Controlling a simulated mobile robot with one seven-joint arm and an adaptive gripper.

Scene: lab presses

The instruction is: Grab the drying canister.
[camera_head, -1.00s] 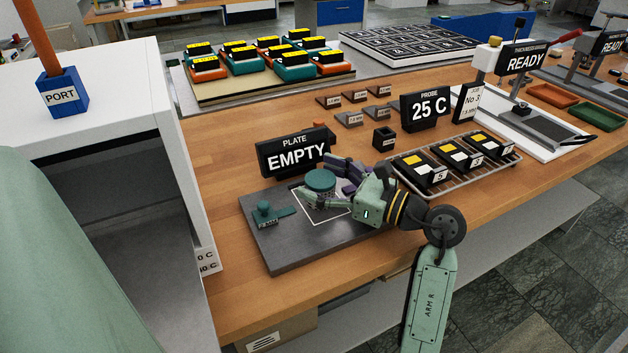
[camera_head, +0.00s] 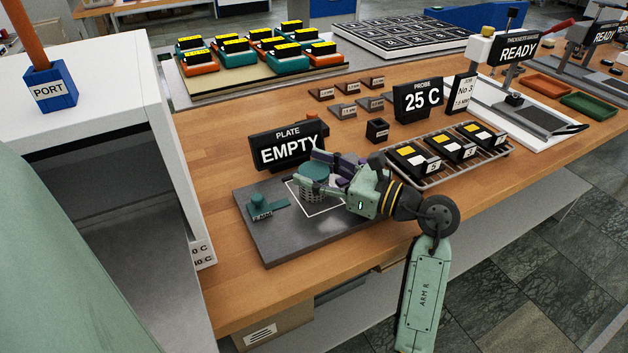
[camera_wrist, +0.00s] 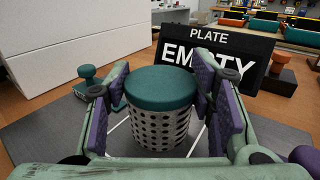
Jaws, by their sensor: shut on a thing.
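The drying canister (camera_head: 312,178) has a teal lid and a perforated pale metal body. It stands upright at the white outlined square on the dark grey plate (camera_head: 285,235). My gripper (camera_head: 325,178) reaches it from the right. In the wrist view the canister (camera_wrist: 160,108) is between the two purple-padded fingers of my gripper (camera_wrist: 162,100), which are shut on it. The canister's lower edge is partly hidden in the head view. I cannot tell whether its base touches the plate.
A sign reading PLATE EMPTY (camera_head: 290,147) stands right behind the plate. A small teal knobbed piece (camera_head: 262,207) lies on the plate's left. A wire rack (camera_head: 450,158) with several black and yellow blocks is to the right. A white cabinet (camera_head: 85,110) bounds the left.

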